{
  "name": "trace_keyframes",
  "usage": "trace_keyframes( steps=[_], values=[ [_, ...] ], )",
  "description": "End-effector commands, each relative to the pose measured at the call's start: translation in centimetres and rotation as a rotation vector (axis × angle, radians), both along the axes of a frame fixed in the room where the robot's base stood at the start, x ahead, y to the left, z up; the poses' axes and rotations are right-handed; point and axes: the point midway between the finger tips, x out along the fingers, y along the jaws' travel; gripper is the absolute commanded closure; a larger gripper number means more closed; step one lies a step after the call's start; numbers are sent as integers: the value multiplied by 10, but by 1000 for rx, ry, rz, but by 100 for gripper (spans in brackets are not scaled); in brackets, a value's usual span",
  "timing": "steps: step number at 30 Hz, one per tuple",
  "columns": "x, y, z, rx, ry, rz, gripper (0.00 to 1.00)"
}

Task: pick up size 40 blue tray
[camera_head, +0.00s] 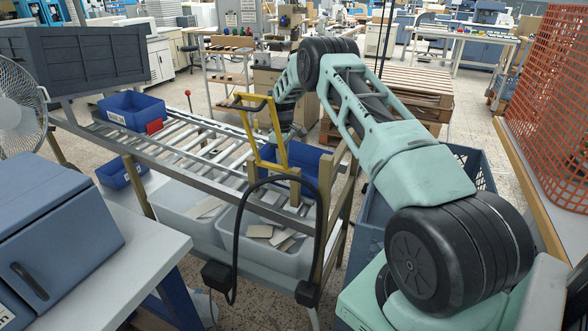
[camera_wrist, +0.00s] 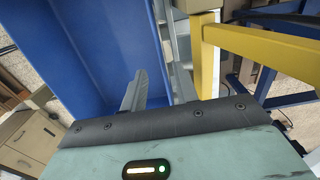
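A blue tray (camera_head: 309,165) lies at the near right end of the roller conveyor, partly hidden by a yellow frame and my arm. Its inside fills the upper left of the wrist view (camera_wrist: 105,45). My gripper (camera_wrist: 160,88) is at this tray, with one finger inside it and the other just outside, and the side wall between them. The fingers look apart; contact with the wall is not clear. A second blue tray (camera_head: 133,112) with a white label and red tab stands at the conveyor's far left. A third blue tray (camera_head: 113,173) is lower left. Size numbers are not readable.
The yellow frame (camera_head: 247,130) stands close beside the gripper, also right in the wrist view (camera_wrist: 262,45). Grey bins (camera_head: 262,255) with flat pieces sit under the conveyor (camera_head: 205,150). A black cable loop (camera_head: 237,235) hangs in front. Orange mesh (camera_head: 560,110) is at right.

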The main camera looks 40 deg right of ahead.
Motion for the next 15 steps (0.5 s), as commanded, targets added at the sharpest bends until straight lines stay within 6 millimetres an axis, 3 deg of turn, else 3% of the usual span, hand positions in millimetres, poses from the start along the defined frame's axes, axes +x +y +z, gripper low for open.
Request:
trace_keyframes(
  steps=[9,15],
  values=[
    [-2,2,-41,2,4,1,70],
    [-2,2,-50,1,1,1,70]
  ],
)
